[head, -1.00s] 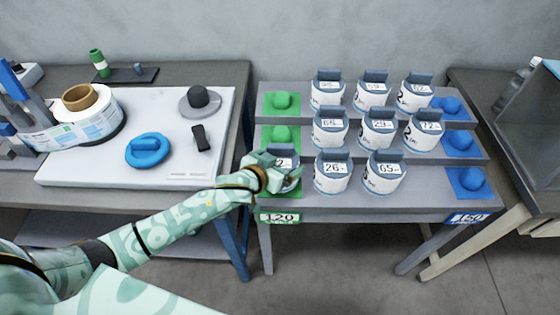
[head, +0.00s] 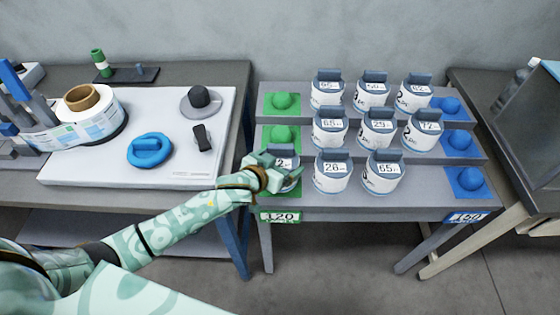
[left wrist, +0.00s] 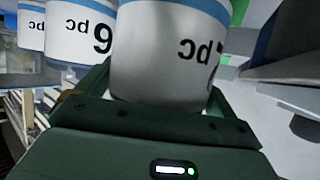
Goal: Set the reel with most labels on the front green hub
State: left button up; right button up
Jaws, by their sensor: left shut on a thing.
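My left gripper (head: 272,172) is shut on a white reel (head: 287,163) with a dark top block at the left end of the front step. My fingers hide part of its tag, where a 2 shows. In the left wrist view the held reel (left wrist: 165,55) fills the middle, its print upside down. The front green pad (head: 266,199) shows only as a strip; its hub is hidden, so I cannot tell whether the reel is seated. The middle (head: 281,136) and back (head: 283,101) green hubs are bare. My right gripper is not in view.
Several tagged reels stand on the stepped rack (head: 400,201); a front one (head: 332,176) reads about 26, its neighbour (head: 383,177) about 65. Blue hubs (head: 471,179) at right are bare. The left bench holds a label roll (head: 85,125) and a blue ring (head: 150,150).

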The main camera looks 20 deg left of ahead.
pick_arm(q)
jog(key=shift+r, duration=0.1)
jog(key=shift+f+b, duration=0.35)
jog(key=shift+f, duration=0.4)
dwell(0.3)
jog(key=o, duration=0.7)
jog(key=shift+o, duration=0.2)
jog(key=shift+s+a+r+p, duration=0.15)
jog(key=shift+s+r+p, duration=0.3)
jog(key=shift+p, duration=0.25)
jog(key=p+v, duration=0.7)
jog(key=v, duration=0.2)
jog(key=shift+s, duration=0.45)
jog(key=shift+a, duration=0.1)
